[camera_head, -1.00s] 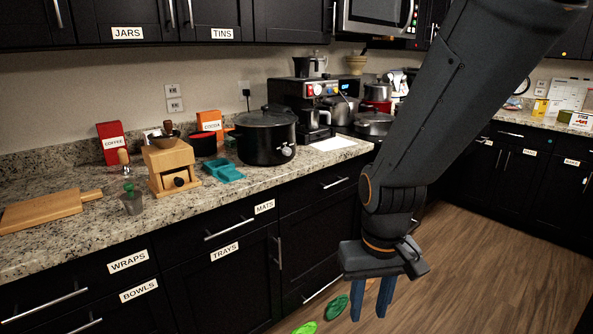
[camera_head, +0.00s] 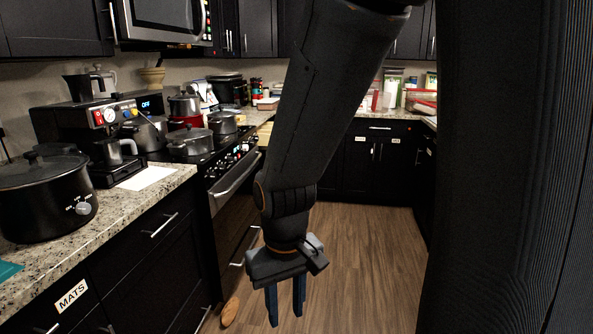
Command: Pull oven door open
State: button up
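The oven (camera_head: 225,213) stands in the counter run, left of my arm. Its front is seen at a steep angle, with a silver bar handle (camera_head: 237,180) below a row of knobs. The door looks shut. My gripper (camera_head: 286,305) hangs pointing down in front of the cabinets, right of the oven and apart from it. Its two blue fingers stand a little apart with nothing seen between them. My arm hides part of the far cabinets.
Pots (camera_head: 190,143) stand on the stovetop. A black slow cooker (camera_head: 45,195) and a coffee machine (camera_head: 85,130) stand on the left counter (camera_head: 170,185). A brown oval object (camera_head: 230,312) lies on the floor near the drawers. The wooden floor (camera_head: 365,260) right of my gripper is clear.

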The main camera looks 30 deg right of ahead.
aim_at(230, 206)
jog(key=z, duration=1.3)
jog(key=i, duration=2.65)
jog(key=u, duration=0.8)
